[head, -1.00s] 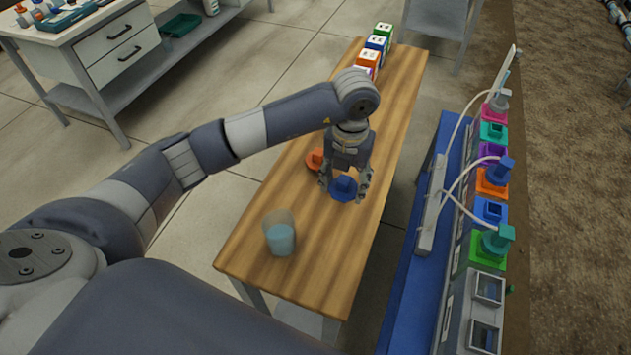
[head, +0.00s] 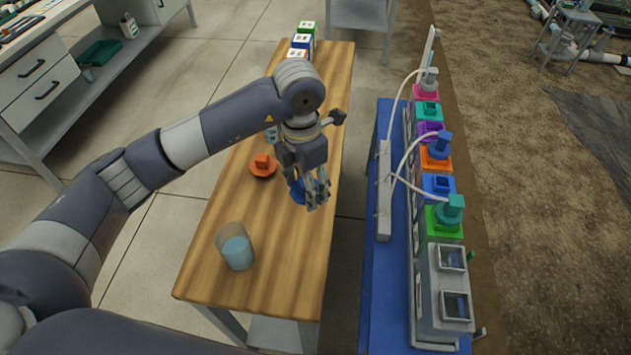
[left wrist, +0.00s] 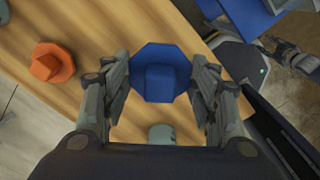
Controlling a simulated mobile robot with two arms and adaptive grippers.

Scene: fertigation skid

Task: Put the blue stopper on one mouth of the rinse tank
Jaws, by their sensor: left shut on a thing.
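The blue stopper (left wrist: 161,75), an octagonal flange with a block-shaped knob, is between the fingers of my left gripper (left wrist: 160,92). In the head view the fingers of my left gripper (head: 312,190) partly hide the blue stopper (head: 297,190) over the wooden table. I cannot tell whether it touches the wood. A grey tank (head: 428,300) at the right front, seemingly the rinse tank, has two square mouths, a farther one (head: 451,257) and a nearer one (head: 456,305), both uncovered. What looks like my right gripper (left wrist: 300,60) shows at the wrist view's right edge, its jaws unclear.
An orange stopper (head: 262,166) and a clear cup with blue liquid (head: 237,252) stand on the wooden table (head: 290,255). Coloured boxes (head: 301,42) are at its far end. A pale rail (head: 384,190) and hoses run along the blue skid (head: 385,290). A floor gap separates table and skid.

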